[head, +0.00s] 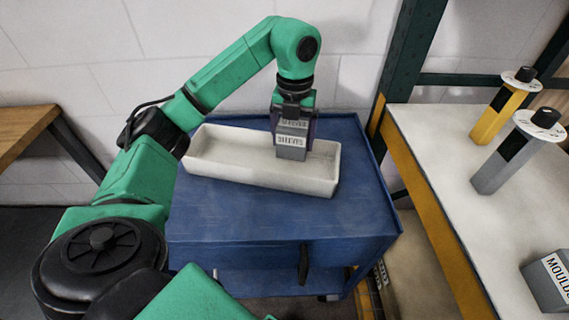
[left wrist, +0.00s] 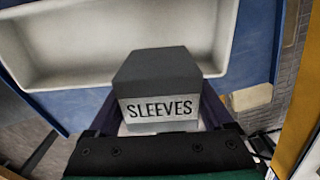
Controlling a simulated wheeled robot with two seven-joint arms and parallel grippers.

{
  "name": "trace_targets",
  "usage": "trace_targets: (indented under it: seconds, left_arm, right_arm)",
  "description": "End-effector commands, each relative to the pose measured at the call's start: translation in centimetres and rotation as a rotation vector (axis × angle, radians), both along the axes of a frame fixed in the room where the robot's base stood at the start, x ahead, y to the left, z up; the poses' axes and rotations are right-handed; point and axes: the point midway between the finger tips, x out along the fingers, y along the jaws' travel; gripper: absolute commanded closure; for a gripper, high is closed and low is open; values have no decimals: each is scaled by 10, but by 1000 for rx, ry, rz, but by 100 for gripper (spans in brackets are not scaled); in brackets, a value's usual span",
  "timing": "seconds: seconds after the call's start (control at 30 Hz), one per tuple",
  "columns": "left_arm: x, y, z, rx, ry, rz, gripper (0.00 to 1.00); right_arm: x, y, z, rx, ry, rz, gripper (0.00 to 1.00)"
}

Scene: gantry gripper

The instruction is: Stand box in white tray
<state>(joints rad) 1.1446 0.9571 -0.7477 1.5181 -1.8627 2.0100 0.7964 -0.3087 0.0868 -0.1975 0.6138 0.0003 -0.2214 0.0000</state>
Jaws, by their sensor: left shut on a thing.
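A grey box (head: 291,144) with a white label reading SLEEVES is held upright in my left gripper (head: 293,122). The gripper is shut on it, one finger on each side, pointing down. The box is over the right part of the long white tray (head: 222,164); whether its bottom touches the tray floor I cannot tell. In the left wrist view the box (left wrist: 160,78) shows its dark face and label between the fingers, with the white tray (left wrist: 100,83) beyond it. My right gripper is not in view.
The tray stands on a blue cart (head: 270,222). A white-topped table (head: 450,190) on the right holds a yellow post (head: 497,112), a grey post (head: 508,158) and a grey box labelled MOULDS (head: 549,281). A wooden table (head: 22,121) is at the left.

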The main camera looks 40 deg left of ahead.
Motion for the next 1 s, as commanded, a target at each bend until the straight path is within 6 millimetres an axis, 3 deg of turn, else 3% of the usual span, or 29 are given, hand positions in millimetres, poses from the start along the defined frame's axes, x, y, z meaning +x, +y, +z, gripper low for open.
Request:
trace_targets:
  seconds: [0.03,0.13,0.37,0.53,0.87,0.9,0.93,1.0]
  left_arm:
    - [-1,-1,-23,-2,3,-1,93]
    - [-1,0,-41,0,3,-1,93]
    - [0,0,-66,0,0,-1,93]
    - [-1,0,-95,0,2,-1,93]
    - [0,0,-102,0,-2,-1,93]
    - [0,0,-102,0,-1,-1,8]
    - [0,0,-102,0,-1,-1,0]
    - [0,0,-102,0,-1,-1,0]
  right_arm:
    - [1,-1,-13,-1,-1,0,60]
    - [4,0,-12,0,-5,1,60]
    - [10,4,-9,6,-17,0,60]
    - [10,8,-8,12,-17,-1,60]
    - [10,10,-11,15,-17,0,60]
    - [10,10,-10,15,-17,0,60]
    - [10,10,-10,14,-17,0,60]
    - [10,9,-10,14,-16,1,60]
